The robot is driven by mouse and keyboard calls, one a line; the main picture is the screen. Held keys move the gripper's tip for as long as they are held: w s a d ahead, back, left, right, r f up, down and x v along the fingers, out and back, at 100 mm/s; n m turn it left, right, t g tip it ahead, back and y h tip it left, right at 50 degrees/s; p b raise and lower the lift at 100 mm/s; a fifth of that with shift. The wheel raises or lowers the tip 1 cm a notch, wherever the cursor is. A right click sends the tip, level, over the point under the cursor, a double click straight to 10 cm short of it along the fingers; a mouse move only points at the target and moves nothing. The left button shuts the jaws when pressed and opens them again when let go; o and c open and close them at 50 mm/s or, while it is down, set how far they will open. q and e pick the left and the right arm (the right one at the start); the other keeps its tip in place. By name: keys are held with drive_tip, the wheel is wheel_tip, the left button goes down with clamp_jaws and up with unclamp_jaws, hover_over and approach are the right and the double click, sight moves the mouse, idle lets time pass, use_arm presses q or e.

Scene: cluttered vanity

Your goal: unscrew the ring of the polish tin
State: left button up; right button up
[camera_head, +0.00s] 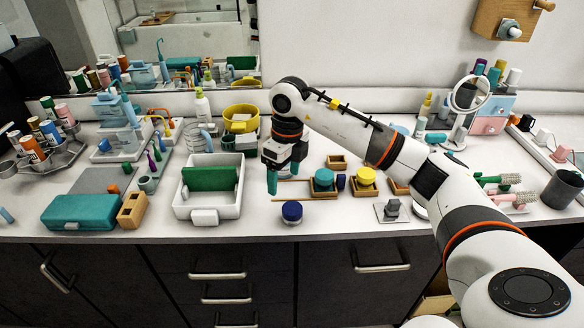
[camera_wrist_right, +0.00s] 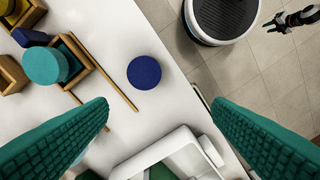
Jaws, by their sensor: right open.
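A low, round, dark blue tin (camera_head: 292,211) stands alone near the counter's front edge; I take it for the polish tin. In the right wrist view only its flat round blue top (camera_wrist_right: 144,72) shows, so no separate ring can be made out. My right gripper (camera_head: 283,177) is open and empty, its teal fingers pointing down above the counter, behind and slightly left of the tin. In the wrist view the blue top lies beyond the space between the fingertips (camera_wrist_right: 161,104), not touched. A dark gripper, apparently my left (camera_wrist_right: 285,22), shows small over the floor.
A teal round tin (camera_head: 323,179) and a yellow one (camera_head: 366,176) sit in wooden trays behind. A thin wooden stick (camera_wrist_right: 108,83) lies beside the blue tin. A white bin (camera_head: 209,198) stands left. Bare counter surrounds the blue tin's front and right.

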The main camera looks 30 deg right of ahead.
sight(292, 208)
drive_tip(key=shift+h, duration=0.4)
drive_tip(key=f, duration=0.3)
drive_tip(key=d+f+p, duration=0.1)
drive_tip(key=f, duration=0.3)
drive_tip(key=d+f+p, duration=0.1)
drive_tip(key=f, duration=0.3)
drive_tip(key=shift+s+f, duration=0.1)
drive_tip(key=c, duration=1.2)
drive_tip(key=shift+f+n+b, duration=0.2)
drive_tip(key=shift+n+b, duration=0.8)
drive_tip(key=shift+n, duration=0.6)
drive_tip(key=shift+r+n, duration=0.2)
drive_tip(key=shift+n, duration=0.3)
drive_tip(key=shift+b, duration=0.35)
